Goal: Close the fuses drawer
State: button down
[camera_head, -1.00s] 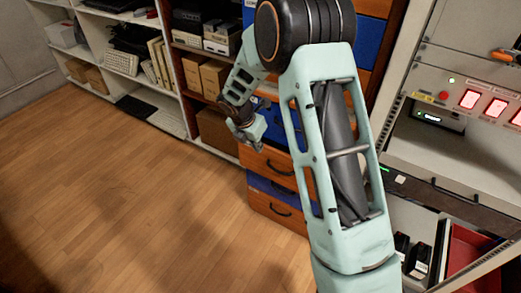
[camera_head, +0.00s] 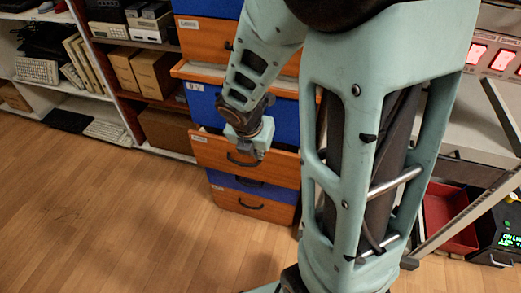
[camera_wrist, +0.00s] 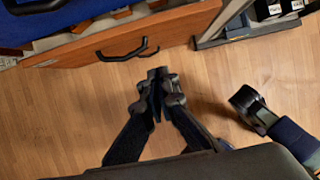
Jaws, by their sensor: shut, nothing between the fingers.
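The drawer chest has stacked orange and blue drawers with black handles and small labels too small to read, so I cannot tell by label which is the fuses drawer. An orange drawer (camera_head: 214,150) low in the chest sticks out past its neighbours. In the wrist view an orange drawer front (camera_wrist: 85,55) with a black handle stands out, with objects visible behind its top edge. My gripper (camera_head: 258,152) is shut and empty in front of the low orange drawer. In the wrist view its fingertips (camera_wrist: 157,76) are just off the drawer front, right of the handle; contact is unclear.
Another orange drawer (camera_head: 240,78) higher up also looks slightly pulled out. Shelves with boxes (camera_head: 150,72) and keyboards stand left. A red bin (camera_head: 450,215) and a rack with red displays (camera_head: 476,53) are at right. The wooden floor at left is clear.

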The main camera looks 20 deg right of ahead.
aim_at(266, 154)
jog(key=b+x, duration=0.1)
jog(key=x, duration=0.2)
jog(key=w+d+b+x, duration=0.1)
jog(key=b+x, duration=0.1)
jog(key=x, duration=0.2)
jog(key=r+b+x, duration=0.1)
jog(key=b+x, duration=0.1)
jog(key=x, duration=0.1)
jog(key=shift+w+d+f, duration=0.3)
jog(key=shift+w+d, duration=0.1)
jog(key=shift+w, duration=0.1)
jog(key=shift+w+d, duration=0.25)
jog(key=shift+w, duration=0.2)
jog(key=shift+w, duration=0.15)
